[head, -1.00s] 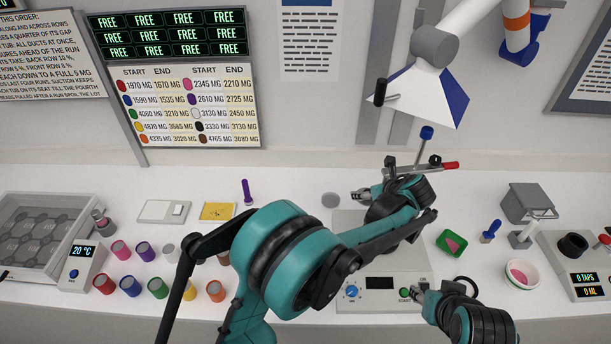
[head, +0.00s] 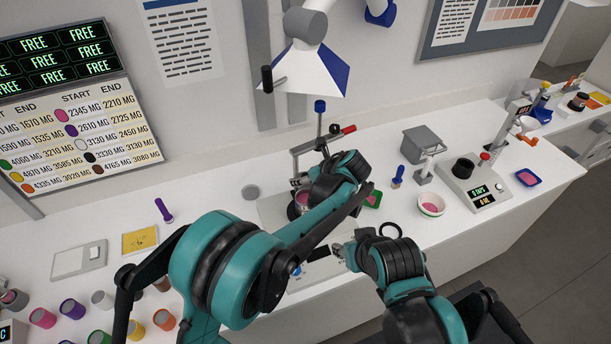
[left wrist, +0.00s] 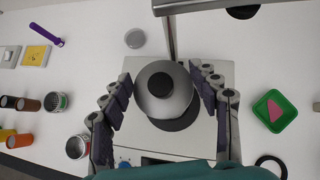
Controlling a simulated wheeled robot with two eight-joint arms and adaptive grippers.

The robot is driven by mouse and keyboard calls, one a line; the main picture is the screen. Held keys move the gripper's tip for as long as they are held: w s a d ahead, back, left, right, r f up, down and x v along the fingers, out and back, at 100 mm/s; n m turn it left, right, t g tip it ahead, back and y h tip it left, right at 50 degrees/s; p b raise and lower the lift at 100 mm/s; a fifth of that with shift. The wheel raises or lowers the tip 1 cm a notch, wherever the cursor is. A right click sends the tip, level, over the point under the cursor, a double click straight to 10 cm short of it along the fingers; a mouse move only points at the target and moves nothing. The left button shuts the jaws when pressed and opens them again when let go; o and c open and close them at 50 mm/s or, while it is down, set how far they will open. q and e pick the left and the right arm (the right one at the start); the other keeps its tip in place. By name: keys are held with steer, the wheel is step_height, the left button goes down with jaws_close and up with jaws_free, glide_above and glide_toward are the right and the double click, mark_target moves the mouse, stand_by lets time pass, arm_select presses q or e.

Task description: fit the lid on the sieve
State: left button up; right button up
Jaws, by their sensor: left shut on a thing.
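The lid, a round metallic piece with a black knob (left wrist: 160,84), sits between the fingers of my left gripper (left wrist: 161,92) in the left wrist view. The gripper is shut on it. In the head view my left gripper (head: 300,184) is over the grey machine, beside its clamp post. A small round vessel with pink inside (head: 302,199), apparently the sieve, shows just below it. In the wrist view the lid hides most of what lies underneath; only a dark round edge (left wrist: 181,122) shows. Whether the lid touches the sieve is unclear. My right gripper (head: 340,251) is near the machine's front; its fingers are too small to read.
The clamp post (head: 320,128) with a red-ended handle rises behind the left gripper. A grey disc (head: 251,192) lies left of the machine. A green tray (left wrist: 274,112) with pink stuff and a white bowl (head: 431,205) stand right. Several colored jars stand at the lower left.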

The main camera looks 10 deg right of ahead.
arm_select(q)
steer(key=shift+f+b, duration=1.85)
steer(key=shift+f, duration=0.8)
steer(key=shift+b, duration=0.4)
steer(key=shift+f+b, duration=0.9)
steer(key=shift+f, duration=0.25)
steer(key=o, duration=1.2)
steer(key=shift+o, duration=0.2)
steer(key=shift+r, duration=0.1)
step_height(320, 180, up, 10)
steer(key=shift+f, duration=0.1)
